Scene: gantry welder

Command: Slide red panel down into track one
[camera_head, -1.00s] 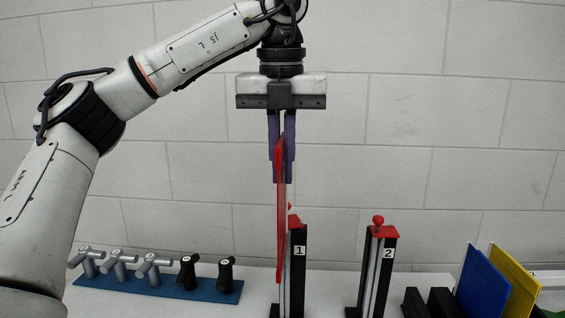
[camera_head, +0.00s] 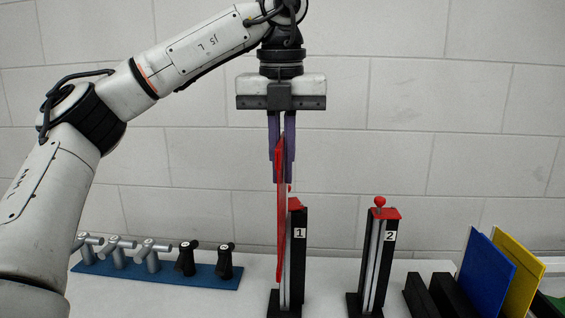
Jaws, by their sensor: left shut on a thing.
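My left gripper (camera_head: 282,160) points straight down and is shut on the upper end of the red panel (camera_head: 281,220). The panel hangs upright and shows nearly edge-on. It is in front of or beside the black post labelled 1 (camera_head: 299,262), track one, with its light channel. The panel's lower end is above the post's foot; I cannot tell whether it sits in the channel. A red cap tops track one, partly hidden by the panel. My right gripper is not in view.
A second black track labelled 2 (camera_head: 378,255) with a red knob (camera_head: 380,201) stands to the right. A blue panel (camera_head: 487,277) and a yellow panel (camera_head: 519,262) lean in black holders at the far right. A blue strip (camera_head: 205,277) with several grey and black fittings lies at left.

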